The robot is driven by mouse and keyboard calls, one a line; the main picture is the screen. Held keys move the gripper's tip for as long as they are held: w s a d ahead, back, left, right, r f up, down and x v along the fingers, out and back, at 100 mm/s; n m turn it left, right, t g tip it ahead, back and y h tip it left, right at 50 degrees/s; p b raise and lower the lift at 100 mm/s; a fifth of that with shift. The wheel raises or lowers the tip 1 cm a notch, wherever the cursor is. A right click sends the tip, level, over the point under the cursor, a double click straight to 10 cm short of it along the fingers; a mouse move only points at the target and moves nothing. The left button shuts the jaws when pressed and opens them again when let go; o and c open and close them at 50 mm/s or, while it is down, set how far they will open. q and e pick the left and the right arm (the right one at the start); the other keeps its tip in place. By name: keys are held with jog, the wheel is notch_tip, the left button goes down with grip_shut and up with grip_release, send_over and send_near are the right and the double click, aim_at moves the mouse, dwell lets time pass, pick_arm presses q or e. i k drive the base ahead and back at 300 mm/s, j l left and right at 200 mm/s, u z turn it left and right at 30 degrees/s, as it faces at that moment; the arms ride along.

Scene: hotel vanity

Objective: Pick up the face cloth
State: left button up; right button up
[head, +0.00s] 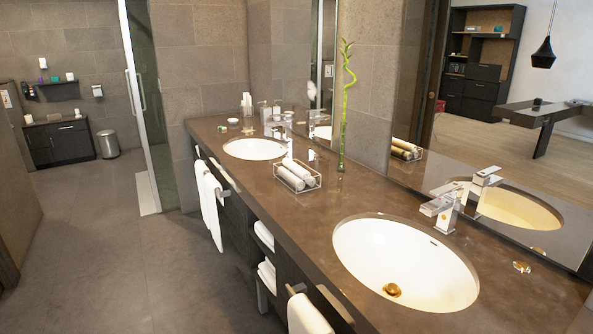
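Rolled white cloths (293,180) lie in a clear tray (317,181) on the brown counter, between the two basins. White towels (211,202) hang on the vanity's front below the far basin. Another white towel (307,316) hangs at the near front, cut off by the bottom edge. Folded white towels (264,237) sit on open shelves under the counter. I cannot tell which of these is the face cloth. Neither of my grippers shows in the head view.
The stone counter (312,227) has a near basin (400,262) with chrome tap (440,207) and a far basin (255,149). A tall green bamboo stem (343,110) stands near the mirror. The tiled floor (110,260) on the left is clear.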

aim_at(300, 172)
jog(key=i+j+z, duration=0.2)
jog(key=z, duration=1.05)
jog(key=i+j+z, duration=0.1)
jog(key=j+z, duration=0.3)
jog(key=j, duration=0.4)
jog(key=j+z, duration=0.35)
jog(key=j, duration=0.45)
jog(key=k+j+z, duration=0.1)
jog(key=j+z, duration=0.3)
jog(key=j, duration=0.4)
